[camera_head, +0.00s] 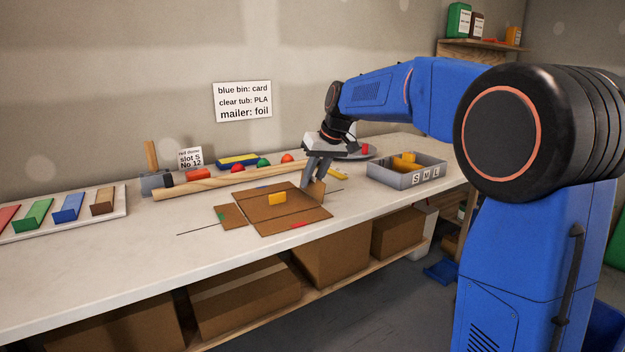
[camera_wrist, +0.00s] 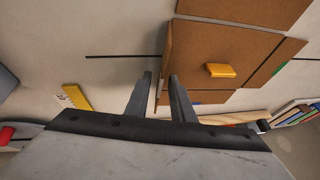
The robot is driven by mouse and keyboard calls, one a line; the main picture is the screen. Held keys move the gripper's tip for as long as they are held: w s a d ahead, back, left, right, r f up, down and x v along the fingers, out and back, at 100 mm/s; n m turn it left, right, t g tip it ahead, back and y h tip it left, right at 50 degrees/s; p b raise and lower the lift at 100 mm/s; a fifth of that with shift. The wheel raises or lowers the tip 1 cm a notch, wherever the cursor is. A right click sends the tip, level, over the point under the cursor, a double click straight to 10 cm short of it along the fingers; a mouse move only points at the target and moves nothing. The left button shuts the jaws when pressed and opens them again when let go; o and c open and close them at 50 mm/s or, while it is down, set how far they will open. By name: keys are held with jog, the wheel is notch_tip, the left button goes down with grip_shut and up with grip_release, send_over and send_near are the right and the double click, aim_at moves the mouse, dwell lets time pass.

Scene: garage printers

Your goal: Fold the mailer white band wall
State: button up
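The brown cardboard mailer (camera_head: 262,213) lies flat on the bench, with a yellow block (camera_head: 277,198) on its middle. Its right wall (camera_head: 318,190) stands raised at the right end; in the wrist view this wall (camera_wrist: 167,60) shows nearly edge-on. I cannot clearly make out a white band on it. The left wall with a green mark (camera_head: 231,216) and the front edge with a red mark (camera_head: 300,225) lie flat. My gripper (camera_head: 315,184) points down at the raised wall. In the wrist view its fingers (camera_wrist: 161,76) are apart, with the wall's edge near the gap between them.
A grey divided bin (camera_head: 405,176) marked S, M, L stands to the right. A wooden rod (camera_head: 228,180) and colored pieces lie behind the mailer. A tray of colored blocks (camera_head: 64,214) is at left. The front of the bench is clear.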

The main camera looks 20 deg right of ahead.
grip_shut()
jog(key=shift+d, duration=0.1)
jog(key=shift+w+d+f+m+g+y, duration=0.2)
jog(key=shift+d+y, duration=0.25)
jog(key=shift+y, duration=0.35)
jog(key=shift+w+d+f+m+g+y, duration=0.15)
jog(key=shift+d+y, duration=0.25)
jog(key=shift+y, duration=0.4)
jog(key=shift+w+d+f+m+g+y, duration=0.1)
jog(key=shift+d+f+m+g+y, duration=0.15)
jog(key=shift+y, duration=0.7)
jog(key=shift+d+f+m+g+y, duration=0.1)
jog(key=shift+d+f+m+y, duration=0.2)
jog(key=shift+y, duration=0.65)
jog(key=shift+d, duration=0.1)
jog(key=shift+c, duration=2.2)
grip_release()
jog(key=o, duration=0.4)
jog(key=shift+o, duration=0.2)
